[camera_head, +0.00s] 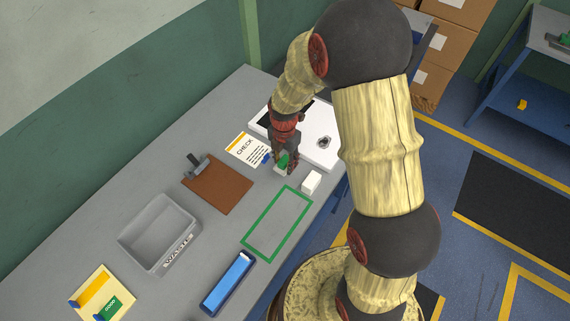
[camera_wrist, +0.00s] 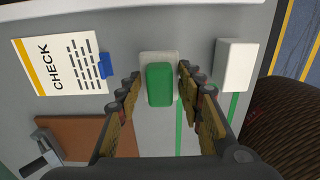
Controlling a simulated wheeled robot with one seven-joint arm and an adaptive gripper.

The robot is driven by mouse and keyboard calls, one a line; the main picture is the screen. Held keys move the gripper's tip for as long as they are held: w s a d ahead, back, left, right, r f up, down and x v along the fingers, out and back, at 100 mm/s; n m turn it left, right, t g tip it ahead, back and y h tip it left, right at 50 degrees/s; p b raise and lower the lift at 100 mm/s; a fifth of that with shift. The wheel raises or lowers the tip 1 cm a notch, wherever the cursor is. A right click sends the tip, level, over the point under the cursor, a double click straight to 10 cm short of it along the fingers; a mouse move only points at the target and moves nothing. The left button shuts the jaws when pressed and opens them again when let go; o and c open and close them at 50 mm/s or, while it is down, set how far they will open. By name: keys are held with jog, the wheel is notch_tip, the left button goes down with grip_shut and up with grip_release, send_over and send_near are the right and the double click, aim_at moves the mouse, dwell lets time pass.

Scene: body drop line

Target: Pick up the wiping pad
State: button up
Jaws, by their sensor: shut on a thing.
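The wiping pad (camera_head: 283,160) has a green block on top of a pale base. In the wrist view the pad (camera_wrist: 159,85) sits between my two fingers, its pale base showing at the far end. My gripper (camera_head: 284,164) is shut on it, over the grey table beside the check card. In the wrist view the fingers of my gripper (camera_wrist: 158,80) flank the pad's sides. The fingers partly hide the pad in the head view. I cannot tell whether its base touches the table.
A white block (camera_head: 311,182) stands right of my gripper. A check card (camera_head: 246,149) with a blue clip, a brown clipboard (camera_head: 222,188), a waste bin (camera_head: 128,236) and a blue tray (camera_head: 211,304) are on the table. A green outlined rectangle (camera_head: 249,227) is empty.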

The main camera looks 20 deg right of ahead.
aim_at(282, 173)
jog(key=s+r, duration=0.1)
jog(key=s+a+r, duration=0.1)
jog(key=r, duration=0.1)
jog(key=s+a+r, duration=0.1)
jog(key=shift+r, duration=0.15)
jog(key=s+a+r, duration=0.4)
jog(key=s+a, duration=0.1)
jog(key=s, duration=0.3)
jog(key=shift+r+p, duration=0.25)
jog(key=shift+p, duration=0.2)
jog(key=shift+s+a, duration=0.1)
jog(key=o, duration=0.5)
jog(key=shift+c, duration=0.2)
jog(key=c, duration=0.4)
jog(key=shift+a, duration=0.1)
jog(key=shift+c, duration=0.2)
